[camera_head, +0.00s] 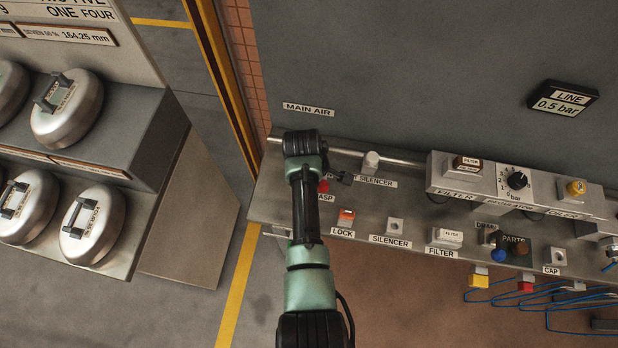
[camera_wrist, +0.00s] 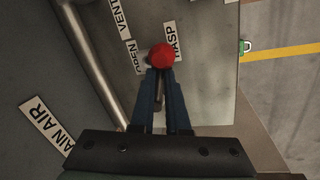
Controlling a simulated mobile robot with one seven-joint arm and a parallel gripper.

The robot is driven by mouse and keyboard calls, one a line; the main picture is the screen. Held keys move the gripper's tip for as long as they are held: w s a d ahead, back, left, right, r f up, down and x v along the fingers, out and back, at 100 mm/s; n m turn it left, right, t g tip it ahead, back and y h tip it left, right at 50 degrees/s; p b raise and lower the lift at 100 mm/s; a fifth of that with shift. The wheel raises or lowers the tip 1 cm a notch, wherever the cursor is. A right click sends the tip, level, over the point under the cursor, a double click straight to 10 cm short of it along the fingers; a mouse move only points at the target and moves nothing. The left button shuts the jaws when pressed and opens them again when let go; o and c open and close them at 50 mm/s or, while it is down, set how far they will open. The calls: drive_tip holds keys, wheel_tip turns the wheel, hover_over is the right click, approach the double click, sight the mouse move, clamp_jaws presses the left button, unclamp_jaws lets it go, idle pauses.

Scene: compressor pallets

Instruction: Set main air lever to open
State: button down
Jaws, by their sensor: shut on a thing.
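The main air lever shows in the wrist view as a red ball knob (camera_wrist: 161,55) on a thin dark stem. My gripper (camera_wrist: 160,78) is shut on the lever, with one dark finger on each side of the stem. The knob sticks out past the fingertips. In the head view, a bit of red (camera_head: 322,186) shows beside my arm, which hides most of the lever and my fingers. The MAIN AIR label (camera_head: 308,109) is on the grey panel above. An OPEN label (camera_wrist: 137,53) is partly covered close to the knob.
A metal pipe (camera_wrist: 88,55) runs along the panel beside my gripper. The shelf (camera_head: 375,222) holds a lock (camera_head: 346,216), silencers and filters to the right. A stand with round metal canisters (camera_head: 92,224) is at the left, with open floor between.

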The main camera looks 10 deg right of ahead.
drive_tip(key=shift+w+d+f+n+y, duration=0.2)
drive_tip(key=shift+d+n, duration=0.2)
drive_tip(key=shift+n, duration=0.5)
drive_tip(key=shift+w+d+f+n+y, duration=0.15)
drive_tip(key=shift+d+n, duration=0.2)
drive_tip(key=shift+n, duration=0.55)
drive_tip(key=shift+r, duration=0.1)
drive_tip(key=c, duration=1)
unclamp_jaws()
drive_tip(key=shift+o, duration=0.4)
drive_tip(key=shift+w+r, duration=0.1)
drive_tip(key=shift+w, duration=0.05)
drive_tip(key=shift+w+r, duration=0.1)
drive_tip(key=shift+a+r, duration=0.15)
drive_tip(key=shift+r, duration=0.4)
wheel_tip(320, 180, up, 12)
drive_tip(key=s, duration=0.2)
drive_tip(key=shift+s+a+f, duration=0.25)
